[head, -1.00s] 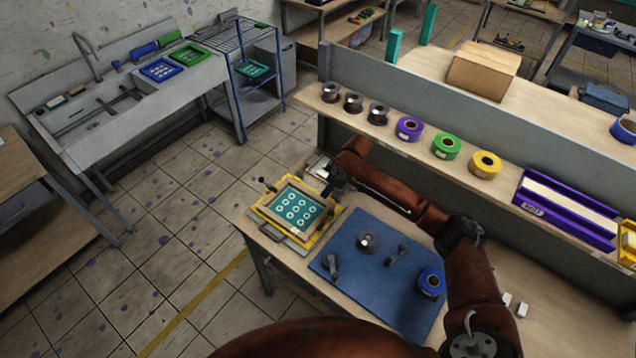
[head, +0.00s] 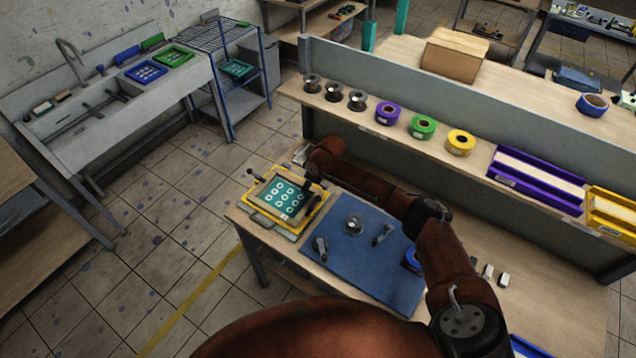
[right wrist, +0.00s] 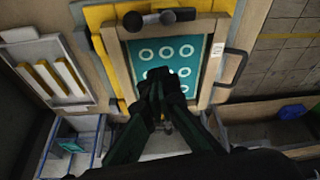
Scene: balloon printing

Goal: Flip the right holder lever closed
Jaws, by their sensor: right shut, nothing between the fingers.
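The printing holder has a yellow base (head: 262,217) with a wooden-framed teal screen (head: 282,197) printed with white rings. It lies at the left end of the workbench. My right gripper (head: 310,186) is shut and empty above the screen's right part. In the right wrist view the shut fingertips (right wrist: 160,82) cover part of the teal screen (right wrist: 185,50). A dark lever with round metal parts (right wrist: 152,17) lies across the yellow base at the top of that view. It is apart from the fingertips; its exact angle is unclear. My left gripper is out of view.
A blue mat (head: 355,250) with several small tools lies right of the holder. A grey tray with yellow strips (right wrist: 50,78) sits beside the holder. A shelf (head: 400,133) with tape rolls runs behind my right arm. A dark handle (right wrist: 232,68) borders the screen frame.

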